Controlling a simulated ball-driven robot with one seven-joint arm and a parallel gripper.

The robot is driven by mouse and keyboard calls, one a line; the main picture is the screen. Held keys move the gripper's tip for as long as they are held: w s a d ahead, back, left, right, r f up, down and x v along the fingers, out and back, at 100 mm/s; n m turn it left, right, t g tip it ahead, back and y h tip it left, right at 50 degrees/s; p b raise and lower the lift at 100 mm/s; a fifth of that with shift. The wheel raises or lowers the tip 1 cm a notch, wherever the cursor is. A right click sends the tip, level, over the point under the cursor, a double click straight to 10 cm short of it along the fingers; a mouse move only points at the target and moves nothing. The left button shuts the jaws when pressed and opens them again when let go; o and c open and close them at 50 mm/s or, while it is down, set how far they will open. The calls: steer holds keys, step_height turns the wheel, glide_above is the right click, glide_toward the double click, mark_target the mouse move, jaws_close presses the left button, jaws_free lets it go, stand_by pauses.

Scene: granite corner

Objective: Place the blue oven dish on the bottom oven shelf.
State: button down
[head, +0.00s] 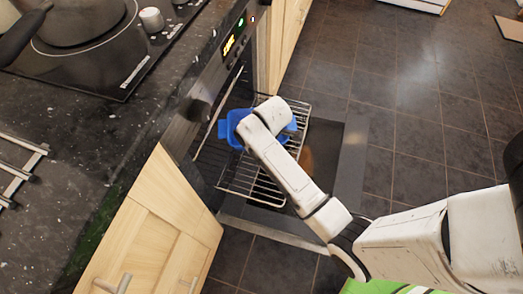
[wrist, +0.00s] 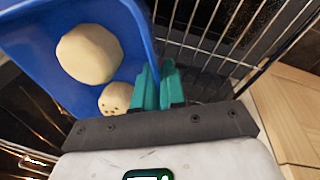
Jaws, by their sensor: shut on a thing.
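The blue oven dish (head: 228,127) is over a pulled-out wire shelf (head: 250,184) at the open oven, partly hidden by my arm in the head view. In the wrist view the dish (wrist: 50,45) fills the upper left and holds a large pale round piece (wrist: 89,53) and a smaller dotted one (wrist: 114,99). My gripper (wrist: 159,72) has teal fingers shut on the dish's right wall. My arm hides the fingers in the head view. Wire bars (wrist: 215,38) lie right of the dish. I cannot tell whether the dish touches the shelf.
The oven door (head: 340,160) is folded down over the dark tiled floor. Wooden cabinets (head: 165,225) flank the oven. The granite counter (head: 80,130) carries a hob with a pan (head: 85,20) and a metal rack (head: 18,170).

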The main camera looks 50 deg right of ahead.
steer(key=shift+b+x, duration=0.8)
steer(key=shift+x, duration=0.85)
steer(key=shift+s+f, duration=0.15)
steer(key=c, duration=1.2)
jaws_free()
steer(key=shift+s, duration=0.1)
steer(key=d+p+v, duration=0.1)
steer(key=p+v, duration=0.3)
steer(key=v, duration=0.8)
steer(key=s+a+m, duration=0.2)
steer(key=s+m, duration=0.1)
steer(key=s, duration=0.2)
steer(key=s+a+m+g, duration=0.1)
steer(key=s+a+m, duration=0.2)
steer(key=s, duration=0.2)
steer(key=s+a+r+m, duration=0.1)
steer(key=s+a+m, duration=0.2)
steer(key=s, duration=0.3)
steer(key=shift+a+r, duration=0.1)
steer(key=shift+a, duration=0.1)
